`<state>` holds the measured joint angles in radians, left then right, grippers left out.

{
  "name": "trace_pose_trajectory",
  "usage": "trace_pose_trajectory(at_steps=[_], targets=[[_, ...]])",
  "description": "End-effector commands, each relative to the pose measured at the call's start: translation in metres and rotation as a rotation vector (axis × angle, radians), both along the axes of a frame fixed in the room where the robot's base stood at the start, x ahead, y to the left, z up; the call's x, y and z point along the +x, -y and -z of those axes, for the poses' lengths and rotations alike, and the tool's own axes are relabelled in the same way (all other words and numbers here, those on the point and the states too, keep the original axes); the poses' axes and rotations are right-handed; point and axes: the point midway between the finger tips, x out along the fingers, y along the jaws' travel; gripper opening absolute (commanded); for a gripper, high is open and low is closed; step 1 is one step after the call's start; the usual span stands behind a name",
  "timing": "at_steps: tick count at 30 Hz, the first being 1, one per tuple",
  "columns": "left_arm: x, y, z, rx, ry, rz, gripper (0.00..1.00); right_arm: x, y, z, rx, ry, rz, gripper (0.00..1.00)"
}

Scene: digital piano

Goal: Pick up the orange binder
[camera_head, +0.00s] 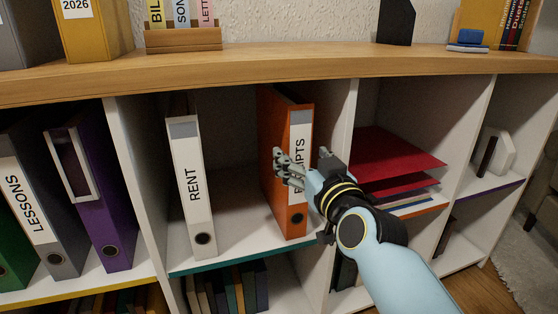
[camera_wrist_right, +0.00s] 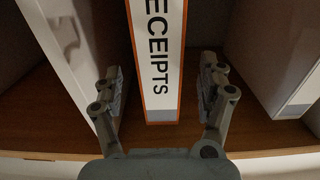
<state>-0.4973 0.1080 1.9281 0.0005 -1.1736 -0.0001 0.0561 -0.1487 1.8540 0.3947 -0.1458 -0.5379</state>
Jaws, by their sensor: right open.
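The orange binder (camera_head: 295,115) stands upright in the middle cubby, close to the divider on its right. Its spine has a white label reading RECEIPTS, partly hidden by my gripper in the head view. In the right wrist view the binder's spine (camera_wrist_right: 161,60) shows between the fingers. My right gripper (camera_head: 303,165) is open in front of the spine. In the right wrist view its fingers (camera_wrist_right: 160,92) lie either side of the binder, with a gap at each side. My left gripper is not in view.
A white RENT binder (camera_head: 190,180) stands left in the same cubby, with free room between. The divider (camera_head: 341,125) is close on the right. Red folders (camera_head: 395,160) lie in the cubby beyond. The wooden top (camera_head: 290,62) overhangs above.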

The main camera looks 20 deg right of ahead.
Motion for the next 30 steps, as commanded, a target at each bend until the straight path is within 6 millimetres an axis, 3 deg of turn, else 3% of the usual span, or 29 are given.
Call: trace_pose_trajectory(at_steps=[16,25,30], targets=[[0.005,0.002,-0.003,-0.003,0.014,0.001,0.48,0.069,-0.003,0.004,-0.002,-0.003,-0.001,0.75],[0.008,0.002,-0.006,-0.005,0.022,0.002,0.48,0.076,-0.003,0.004,0.0,-0.003,-0.001,0.75],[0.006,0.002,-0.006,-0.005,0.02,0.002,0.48,0.076,-0.003,0.004,0.0,-0.003,-0.001,0.54]])
